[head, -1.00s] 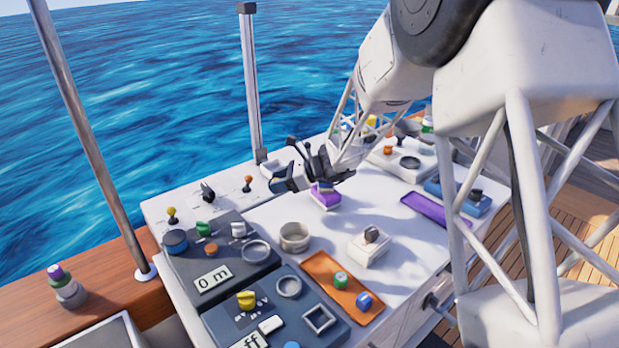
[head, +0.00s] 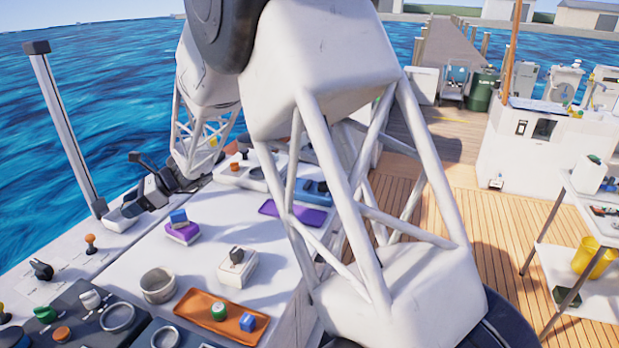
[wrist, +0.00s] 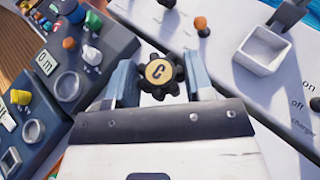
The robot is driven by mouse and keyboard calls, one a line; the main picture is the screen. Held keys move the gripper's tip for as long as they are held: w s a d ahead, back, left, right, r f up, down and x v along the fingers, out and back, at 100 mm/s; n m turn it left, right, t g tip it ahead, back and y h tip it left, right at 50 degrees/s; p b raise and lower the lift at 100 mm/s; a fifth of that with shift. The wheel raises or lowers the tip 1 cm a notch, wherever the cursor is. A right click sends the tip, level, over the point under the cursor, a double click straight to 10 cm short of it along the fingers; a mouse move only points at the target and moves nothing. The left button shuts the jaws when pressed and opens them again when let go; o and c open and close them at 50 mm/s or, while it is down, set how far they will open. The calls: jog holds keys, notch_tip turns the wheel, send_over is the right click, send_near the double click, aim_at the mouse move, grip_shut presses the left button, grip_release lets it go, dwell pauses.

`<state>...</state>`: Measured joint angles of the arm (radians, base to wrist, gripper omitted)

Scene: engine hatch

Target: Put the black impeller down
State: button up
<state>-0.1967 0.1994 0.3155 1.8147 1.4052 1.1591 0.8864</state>
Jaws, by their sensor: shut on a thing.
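The black impeller (wrist: 158,73) is a small toothed black wheel with a yellow centre marked C. In the wrist view it sits between the fingertips of my gripper (wrist: 160,80), which is shut on it. In the head view my gripper (head: 152,190) is over the far, seaward part of the white bench top (head: 130,257), near the grey post. I cannot make out the impeller there, nor how high it is held.
A white square holder (wrist: 262,52) and an orange knob (wrist: 201,26) lie beyond the gripper. In the head view, a purple block (head: 183,233) carries a blue piece. A round grey cup (head: 158,285), a white block (head: 237,268) and an orange tray (head: 205,303) stand nearer.

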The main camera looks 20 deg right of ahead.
jog(key=w+d+m+t+h, duration=0.1)
jog(key=w+d+m+t, duration=0.1)
jog(key=w+d, duration=0.65)
jog(key=w+d+m+t, duration=0.2)
jog(key=w+d, duration=0.1)
jog(key=d, duration=1)
jog(key=w+d+m+t+h, duration=0.1)
jog(key=w+d+m+t, duration=0.1)
jog(key=w+d, duration=0.6)
jog(key=w+d+m+t+h, duration=0.2)
jog(key=d+m+t+h, duration=0.15)
jog(key=d, duration=2.75)
jog(key=shift+m+t+y, duration=0.35)
jog(key=shift+t, duration=0.2)
jog(key=f, duration=0.3)
jog(key=d+f, duration=0.1)
jog(key=f, duration=0.1)
jog(key=shift+f, duration=0.1)
jog(key=shift+f, duration=3.1)
